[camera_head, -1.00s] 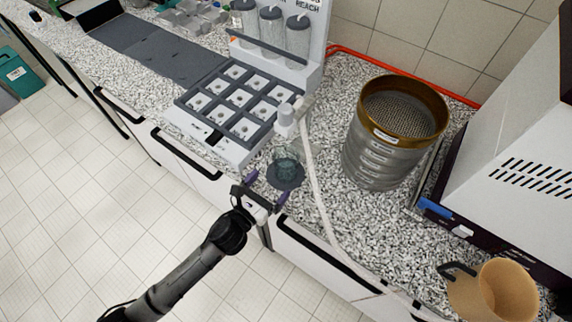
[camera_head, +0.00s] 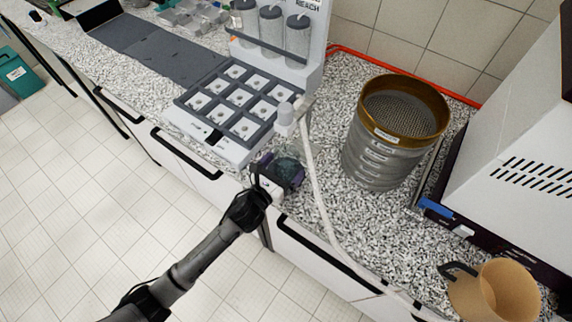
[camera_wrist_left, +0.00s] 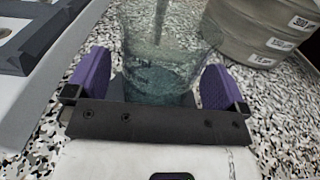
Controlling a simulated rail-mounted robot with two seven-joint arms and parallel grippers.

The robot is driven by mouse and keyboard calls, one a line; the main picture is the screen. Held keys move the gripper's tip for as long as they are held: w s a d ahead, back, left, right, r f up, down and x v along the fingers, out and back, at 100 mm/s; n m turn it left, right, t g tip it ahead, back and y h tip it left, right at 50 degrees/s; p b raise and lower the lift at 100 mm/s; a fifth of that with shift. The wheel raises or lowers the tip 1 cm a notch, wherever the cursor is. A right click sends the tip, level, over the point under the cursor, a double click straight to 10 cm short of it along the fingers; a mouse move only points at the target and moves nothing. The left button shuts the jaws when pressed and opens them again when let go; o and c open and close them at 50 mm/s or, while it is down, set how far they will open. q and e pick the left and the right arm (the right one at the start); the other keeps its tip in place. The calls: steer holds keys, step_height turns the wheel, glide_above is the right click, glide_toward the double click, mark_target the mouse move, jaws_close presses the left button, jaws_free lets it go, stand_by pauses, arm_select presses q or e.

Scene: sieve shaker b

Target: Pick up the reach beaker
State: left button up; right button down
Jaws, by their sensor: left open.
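In the left wrist view the left gripper (camera_wrist_left: 156,88) has one pad left and one pad right of the glass, with small gaps showing. The pad under the beaker is mostly hidden. My right gripper is not in view.
A pale hose (camera_head: 318,190) runs just right of the beaker. A sieve stack (camera_head: 378,150) stands farther right, and a tan jug (camera_head: 492,292) is near the front right. A compartment tray (camera_head: 222,150) is close on the left. Speckled counter lies bare between hose and sieves.

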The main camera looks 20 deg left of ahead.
arm_select(q)
steer(key=shift+c, duration=0.5)
steer(key=c, duration=1.1)
steer(key=shift+o, duration=0.2)
steer(key=shift+r, duration=0.25)
